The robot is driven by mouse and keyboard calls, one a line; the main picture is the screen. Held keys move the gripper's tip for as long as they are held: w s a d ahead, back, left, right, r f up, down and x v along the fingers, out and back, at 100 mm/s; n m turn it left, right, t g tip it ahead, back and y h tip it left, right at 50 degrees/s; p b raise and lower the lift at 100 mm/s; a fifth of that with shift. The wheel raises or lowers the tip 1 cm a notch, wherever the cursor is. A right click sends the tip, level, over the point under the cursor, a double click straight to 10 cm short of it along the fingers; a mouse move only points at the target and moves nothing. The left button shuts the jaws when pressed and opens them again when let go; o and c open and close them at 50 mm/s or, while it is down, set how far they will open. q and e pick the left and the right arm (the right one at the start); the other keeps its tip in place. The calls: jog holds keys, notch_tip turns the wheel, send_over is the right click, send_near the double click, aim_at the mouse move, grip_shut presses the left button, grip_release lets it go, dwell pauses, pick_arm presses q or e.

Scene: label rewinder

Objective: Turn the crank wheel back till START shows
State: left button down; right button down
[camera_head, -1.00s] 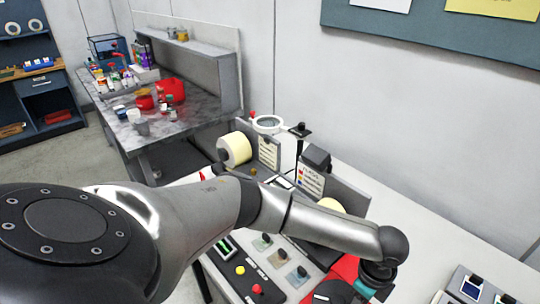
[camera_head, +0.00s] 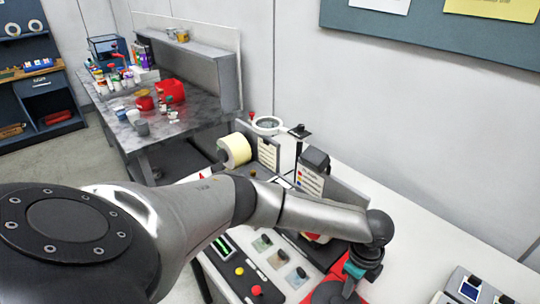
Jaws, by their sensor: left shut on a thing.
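The label rewinder (camera_head: 334,188) stands on the white table, with a cream label roll (camera_head: 236,150) at its left end. A red part that looks like the crank wheel (camera_head: 326,292) shows at the lower right, partly cut off by the bottom edge. My left arm reaches across the machine from the left. My left gripper (camera_head: 350,287), with a teal band, points down at the red wheel and is shut on what seems to be its handle; the fingers hide it. No START mark is readable. My right gripper is out of view.
A control panel with a yellow button (camera_head: 239,271), a red button (camera_head: 256,290) and black knobs (camera_head: 301,272) lies left of the wheel. A device with small screens (camera_head: 471,288) sits at the lower right. A cluttered workbench (camera_head: 160,140) stands behind.

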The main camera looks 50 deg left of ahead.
aim_at(332, 286)
pick_arm(q)
jog(key=a+p, duration=0.1)
jog(key=s+a+p, duration=0.1)
jog(key=a, duration=0.1)
jog(key=shift+s+a, duration=0.15)
jog(key=shift+a, duration=0.15)
jog(key=shift+s+a+p, duration=0.35)
jog(key=c, duration=0.6)
grip_release()
jog(key=shift+w+d+f, duration=0.1)
jog(key=shift+d+f, duration=0.05)
jog(key=shift+c, duration=0.2)
notch_tip(332, 286, up, 3)
jog(key=p, duration=0.3)
jog(key=shift+d+r, duration=0.1)
jog(key=shift+r, duration=0.1)
jog(key=shift+r+p, duration=0.55)
jog(key=shift+r, duration=2.4)
